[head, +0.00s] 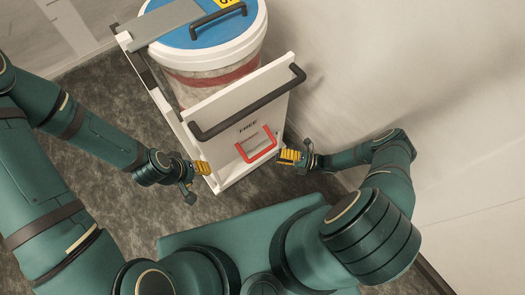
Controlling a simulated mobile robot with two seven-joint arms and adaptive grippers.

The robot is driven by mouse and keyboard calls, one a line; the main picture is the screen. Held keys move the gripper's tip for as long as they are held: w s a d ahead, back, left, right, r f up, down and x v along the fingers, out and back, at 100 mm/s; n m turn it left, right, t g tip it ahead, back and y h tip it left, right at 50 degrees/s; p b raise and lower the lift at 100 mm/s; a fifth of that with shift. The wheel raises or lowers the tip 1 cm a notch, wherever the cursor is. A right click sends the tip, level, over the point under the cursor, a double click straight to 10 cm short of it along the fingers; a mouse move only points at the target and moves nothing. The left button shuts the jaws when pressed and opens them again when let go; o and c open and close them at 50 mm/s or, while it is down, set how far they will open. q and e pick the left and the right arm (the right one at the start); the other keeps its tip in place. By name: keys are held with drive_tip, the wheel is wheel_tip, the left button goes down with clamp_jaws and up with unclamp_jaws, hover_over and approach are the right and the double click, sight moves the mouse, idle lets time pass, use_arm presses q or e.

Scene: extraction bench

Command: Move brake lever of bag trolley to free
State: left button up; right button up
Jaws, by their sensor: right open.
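The bag trolley's white front panel (222,108) faces me, with a long black handle bar (246,109) across its upper part. The word FREE (248,126) is printed below the bar. The red U-shaped brake lever (258,155) sits beneath that word, its crossbar towards the panel's lower edge. My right gripper (289,156) is open, with yellow fingers just right of the lever and pointing left at it. I cannot tell whether it touches. My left gripper (203,168) is at the panel's lower left edge, apart from the lever; its finger gap is unclear.
A white bucket (213,54) with a blue lid (200,28) and black lid handle stands on the trolley. A pale wall (430,100) closes off the right side.

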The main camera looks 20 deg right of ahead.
sight(262, 152)
drive_tip(key=x, duration=0.7)
drive_tip(key=shift+w+a, duration=0.1)
drive_tip(key=shift+a, duration=0.05)
drive_tip(key=shift+o, duration=0.2)
clamp_jaws()
